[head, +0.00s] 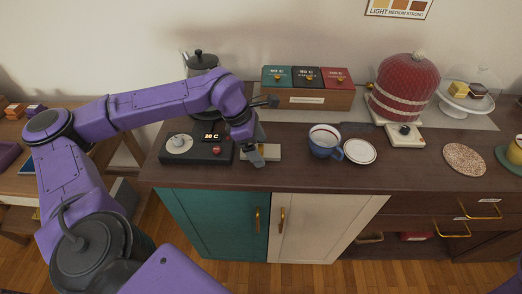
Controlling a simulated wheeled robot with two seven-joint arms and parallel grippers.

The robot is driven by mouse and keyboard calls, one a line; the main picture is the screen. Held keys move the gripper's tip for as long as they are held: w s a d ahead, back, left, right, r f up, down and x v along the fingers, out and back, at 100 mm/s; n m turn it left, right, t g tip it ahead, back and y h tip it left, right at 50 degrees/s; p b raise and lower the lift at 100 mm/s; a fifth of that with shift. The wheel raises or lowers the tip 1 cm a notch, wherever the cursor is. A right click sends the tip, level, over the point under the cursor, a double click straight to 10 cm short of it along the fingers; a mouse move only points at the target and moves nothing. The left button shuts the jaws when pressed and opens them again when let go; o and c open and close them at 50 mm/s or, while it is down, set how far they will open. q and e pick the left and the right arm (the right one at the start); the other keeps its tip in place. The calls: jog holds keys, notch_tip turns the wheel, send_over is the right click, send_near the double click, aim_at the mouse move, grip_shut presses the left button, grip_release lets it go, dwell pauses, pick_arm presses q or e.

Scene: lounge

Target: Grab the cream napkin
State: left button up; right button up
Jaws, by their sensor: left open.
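A flat cream item (273,153), which looks like the cream napkin, lies on the dark wooden counter near its front edge. My left gripper (257,157) is open and points down over the left part of this item, hiding some of it. I cannot tell whether the fingers touch it. My right gripper is not in view.
Left of the napkin is a black heater with a "20 C" display (211,152). To its right are a blue cup (324,143) and a white saucer (359,151). Behind stand a box with coloured lids (307,98) and a red quilted cover (405,85). Cabinet doors (325,225) are below.

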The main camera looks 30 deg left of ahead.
pick_arm(q)
jog(key=c, duration=1.1)
jog(key=shift+c, duration=0.2)
jog(key=shift+r, duration=0.15)
